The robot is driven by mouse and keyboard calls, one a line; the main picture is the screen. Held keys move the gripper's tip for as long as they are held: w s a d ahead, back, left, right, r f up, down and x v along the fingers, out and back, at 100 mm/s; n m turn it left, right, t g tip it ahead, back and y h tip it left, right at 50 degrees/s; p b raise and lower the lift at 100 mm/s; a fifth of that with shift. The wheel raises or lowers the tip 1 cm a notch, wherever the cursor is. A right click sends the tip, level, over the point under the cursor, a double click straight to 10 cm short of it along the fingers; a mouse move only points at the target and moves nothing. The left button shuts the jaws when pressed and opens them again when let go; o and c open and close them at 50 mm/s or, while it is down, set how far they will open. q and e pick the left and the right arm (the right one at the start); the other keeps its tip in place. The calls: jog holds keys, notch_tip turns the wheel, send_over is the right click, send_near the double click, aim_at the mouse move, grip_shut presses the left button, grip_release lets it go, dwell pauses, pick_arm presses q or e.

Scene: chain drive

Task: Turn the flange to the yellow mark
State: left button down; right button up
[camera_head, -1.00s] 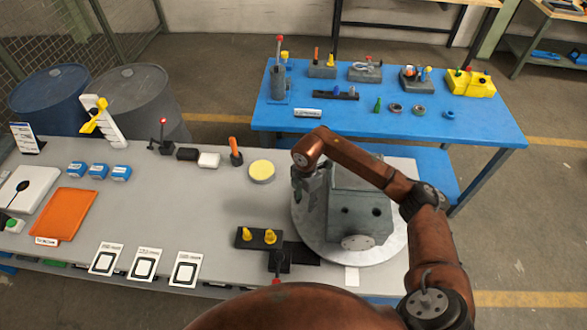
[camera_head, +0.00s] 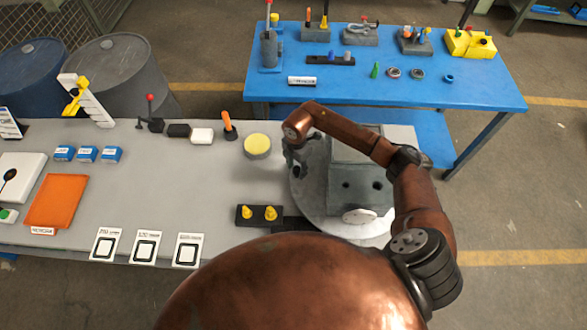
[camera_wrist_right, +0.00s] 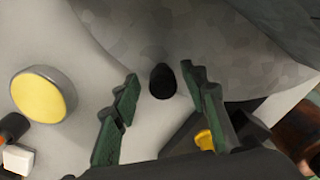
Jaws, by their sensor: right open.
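A round grey turntable plate (camera_head: 308,199), which looks like the flange, lies on the grey bench. A grey block with dark holes (camera_head: 361,180) stands on it. My right gripper (camera_head: 297,168) is over the plate's left edge, its fingers pointing down. In the right wrist view my right gripper (camera_wrist_right: 161,80) is open, with a dark upright peg (camera_wrist_right: 163,82) between its fingertips; I see a gap on both sides. No yellow mark can be made out on the plate. My left gripper is out of view.
A yellow-topped disc (camera_head: 257,145) sits left of the plate. A black block with two yellow pegs (camera_head: 259,214) lies in front. An orange-handled tool (camera_head: 229,125) stands farther left. A blue table (camera_head: 350,88) with parts is behind.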

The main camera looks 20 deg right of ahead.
jog(key=shift+s+f, duration=0.1)
jog(key=shift+c, duration=0.4)
jog(key=c, duration=1)
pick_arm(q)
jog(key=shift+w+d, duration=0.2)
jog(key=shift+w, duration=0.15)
pick_arm(e)
grip_shut()
